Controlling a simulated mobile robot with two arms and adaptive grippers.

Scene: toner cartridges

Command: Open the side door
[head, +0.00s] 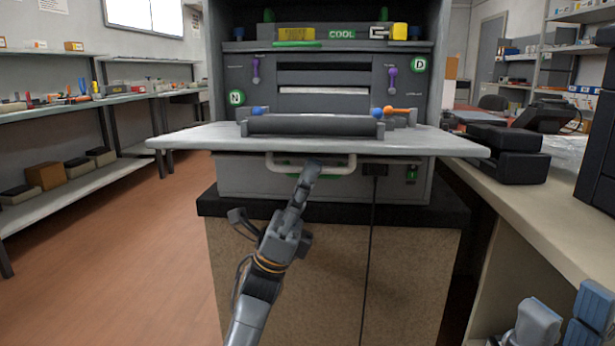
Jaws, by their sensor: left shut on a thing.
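A grey printer-like machine (232,78) stands on a dark-topped cabinet. Its wide pale door panel (205,136) lies folded out, about level, at the front. A white bar handle (340,170) shows below the panel's front edge; I cannot tell which part it is fixed to. My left gripper (311,172) is at the middle of this handle and shut on it, hiding part of the bar. My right gripper (560,322) shows partly at the bottom right corner, away from the machine; its fingers are not clear.
A black cable (371,240) hangs down the cabinet front. A counter (520,205) with black boxes (500,152) is close on the right. Shelves (60,195) line the left; the floor between is clear.

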